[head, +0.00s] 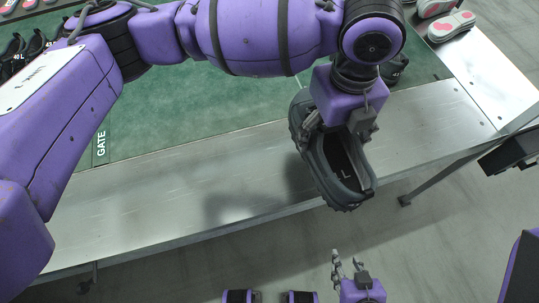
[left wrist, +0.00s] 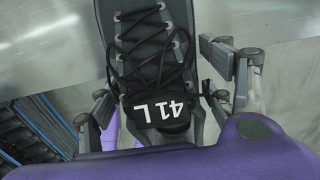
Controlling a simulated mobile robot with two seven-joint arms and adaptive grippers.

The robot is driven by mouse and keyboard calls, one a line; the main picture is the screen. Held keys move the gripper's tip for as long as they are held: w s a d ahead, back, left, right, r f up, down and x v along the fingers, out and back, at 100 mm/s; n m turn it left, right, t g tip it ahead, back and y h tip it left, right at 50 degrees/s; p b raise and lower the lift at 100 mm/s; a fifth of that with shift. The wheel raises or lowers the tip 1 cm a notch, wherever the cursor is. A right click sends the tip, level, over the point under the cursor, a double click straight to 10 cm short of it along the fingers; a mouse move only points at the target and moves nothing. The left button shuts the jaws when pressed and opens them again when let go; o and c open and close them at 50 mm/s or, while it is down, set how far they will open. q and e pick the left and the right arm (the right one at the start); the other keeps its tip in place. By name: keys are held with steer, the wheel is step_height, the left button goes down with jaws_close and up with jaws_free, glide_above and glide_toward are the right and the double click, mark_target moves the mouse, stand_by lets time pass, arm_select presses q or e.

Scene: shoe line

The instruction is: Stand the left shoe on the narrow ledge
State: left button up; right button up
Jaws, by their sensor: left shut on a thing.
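The left shoe (head: 353,186) is dark grey with black laces, and its tag reads 41 L in the left wrist view (left wrist: 152,112). My left gripper (head: 337,128) is shut on it, with fingers on both sides of the shoe. The shoe is above the narrow metal ledge (head: 185,195), its lower end in the picture reaching past the ledge's front edge. Whether its sole touches the ledge is hidden. My right gripper (head: 347,260) is open and empty, low in the head view, in front of the ledge.
A green mat (head: 180,110) marked GATE lies behind the ledge. Another dark shoe (head: 394,68) is partly hidden behind my left gripper. Dark shoes (head: 36,44) stand at the far left, pink-and-white ones (head: 451,25) at the far right. The ledge's left part is bare.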

arm_select(q)
steer(key=shift+w+a+f, duration=0.7)
steer(key=shift+a+f, duration=1.15)
steer(key=shift+f, duration=0.15)
steer(key=shift+w+a+f, duration=0.65)
steer(key=shift+a+f, duration=1.15)
steer(key=shift+f, duration=0.15)
steer(key=shift+w+a+f, duration=0.7)
steer(key=shift+a+f, duration=1.15)
steer(key=shift+f, duration=0.15)
steer(key=o, duration=1.5)
steer(key=shift+f, duration=0.15)
steer(key=shift+o, duration=0.2)
step_height(320, 180, up, 12)
steer(key=shift+p, duration=0.3)
